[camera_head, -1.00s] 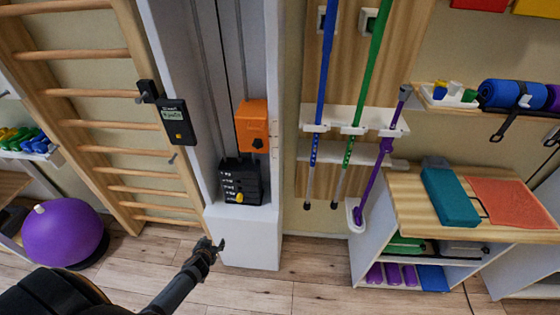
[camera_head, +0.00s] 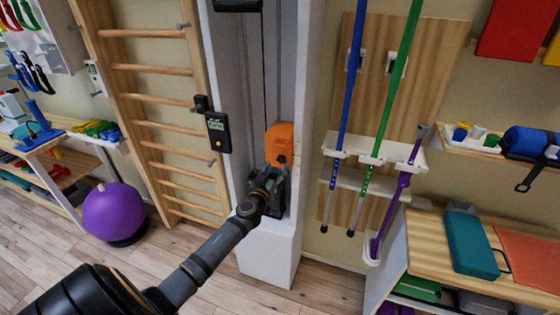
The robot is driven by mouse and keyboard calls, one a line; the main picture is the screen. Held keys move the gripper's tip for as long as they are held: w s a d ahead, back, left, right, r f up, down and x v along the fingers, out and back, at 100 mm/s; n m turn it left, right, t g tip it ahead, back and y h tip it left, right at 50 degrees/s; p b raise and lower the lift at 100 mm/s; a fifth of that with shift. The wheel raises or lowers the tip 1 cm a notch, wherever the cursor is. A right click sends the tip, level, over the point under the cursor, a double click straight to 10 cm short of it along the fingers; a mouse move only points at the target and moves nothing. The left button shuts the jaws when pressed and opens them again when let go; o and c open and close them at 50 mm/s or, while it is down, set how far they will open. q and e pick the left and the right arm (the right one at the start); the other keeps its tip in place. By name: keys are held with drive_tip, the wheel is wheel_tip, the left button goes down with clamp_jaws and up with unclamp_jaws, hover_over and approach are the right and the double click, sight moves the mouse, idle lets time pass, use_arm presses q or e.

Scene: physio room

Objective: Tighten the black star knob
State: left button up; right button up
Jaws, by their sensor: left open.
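The orange block (camera_head: 279,134) sits on the white column of the pulley machine, in the middle of the view. The black star knob (camera_head: 281,159) is a small dark shape on the lower front of the orange block. My left gripper (camera_head: 270,172) is just below and in front of the knob, its arm reaching up from the lower left. It is open and seems empty. I cannot tell whether its fingers touch the knob. It hides most of the black labelled weight stack below the block. My right gripper is not in view.
A black device with a small screen (camera_head: 217,132) hangs beside wooden wall bars (camera_head: 150,68), left of the column. Blue, green and purple poles stand in a rack on the right.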

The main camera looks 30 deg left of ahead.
sight(281, 161)
use_arm(q)
drive_tip(key=x, duration=0.4)
drive_tip(key=shift+f, duration=0.15)
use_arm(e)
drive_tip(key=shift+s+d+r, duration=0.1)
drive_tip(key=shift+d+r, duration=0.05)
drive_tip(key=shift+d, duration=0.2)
use_arm(q)
drive_tip(key=shift+c, duration=0.2)
drive_tip(key=shift+c, duration=1.1)
drive_tip(key=c, duration=0.9)
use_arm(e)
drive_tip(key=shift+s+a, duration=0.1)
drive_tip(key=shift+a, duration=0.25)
use_arm(q)
drive_tip(key=shift+m, duration=0.3)
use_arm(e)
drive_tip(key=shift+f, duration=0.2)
